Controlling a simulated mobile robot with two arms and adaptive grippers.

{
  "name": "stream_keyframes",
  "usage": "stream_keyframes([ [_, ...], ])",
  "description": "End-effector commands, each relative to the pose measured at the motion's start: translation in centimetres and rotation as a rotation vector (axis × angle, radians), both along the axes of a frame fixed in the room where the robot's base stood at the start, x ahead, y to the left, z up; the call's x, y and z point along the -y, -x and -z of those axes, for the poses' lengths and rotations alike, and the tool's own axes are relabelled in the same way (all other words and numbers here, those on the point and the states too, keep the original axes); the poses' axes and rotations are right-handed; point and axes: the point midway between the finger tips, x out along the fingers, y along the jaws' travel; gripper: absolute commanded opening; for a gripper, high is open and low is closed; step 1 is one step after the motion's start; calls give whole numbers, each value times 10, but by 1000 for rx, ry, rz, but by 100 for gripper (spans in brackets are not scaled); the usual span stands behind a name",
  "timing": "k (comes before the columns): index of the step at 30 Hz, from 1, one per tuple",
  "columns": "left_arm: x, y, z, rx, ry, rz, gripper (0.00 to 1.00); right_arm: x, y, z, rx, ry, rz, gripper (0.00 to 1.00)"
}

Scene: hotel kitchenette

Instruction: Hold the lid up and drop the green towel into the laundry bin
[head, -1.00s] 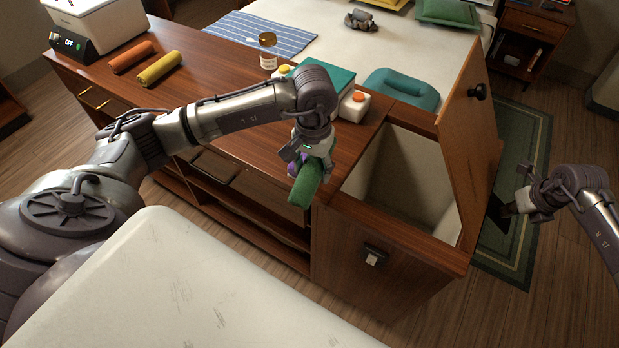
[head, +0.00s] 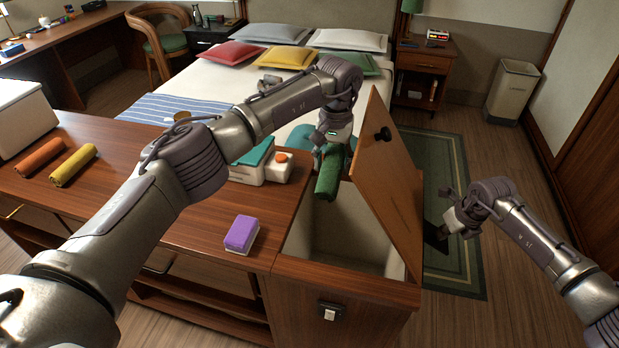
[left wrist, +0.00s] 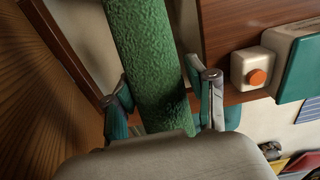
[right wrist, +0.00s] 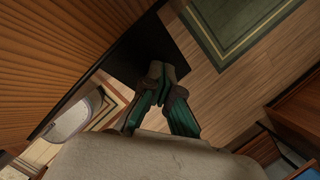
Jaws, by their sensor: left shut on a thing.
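The rolled green towel (head: 329,174) is in my left gripper (head: 334,144), which is shut on it. The towel hangs over the open mouth of the laundry bin (head: 345,232), near its far left side. It also fills the middle of the left wrist view (left wrist: 150,60), between the fingers (left wrist: 165,108). The wooden lid (head: 385,180) stands raised and tilted on the bin's right side, its black knob facing up and right. My right gripper (head: 447,226) is right of the lid, apart from it. In the right wrist view its fingertips (right wrist: 162,78) meet, with nothing seen between them.
A purple-white sponge (head: 241,234) lies on the counter left of the bin. A white box with an orange button (head: 279,166) and a teal-topped box stand near the bin. Orange and yellow rolls (head: 73,165) lie far left.

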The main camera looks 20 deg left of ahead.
Motion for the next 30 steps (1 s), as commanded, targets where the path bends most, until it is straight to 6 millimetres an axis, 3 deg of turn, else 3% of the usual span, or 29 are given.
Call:
stream_keyframes([
  [5,2,-2,5,-3,0,2,0,0,1,1,-1,0,0,0],
  [21,2,-2,60,-2,1,0,0,-1,1,1,-1,0,0,0],
  [30,2,-2,68,-1,1,1,0,-1,1,1,-2,0,0,0],
])
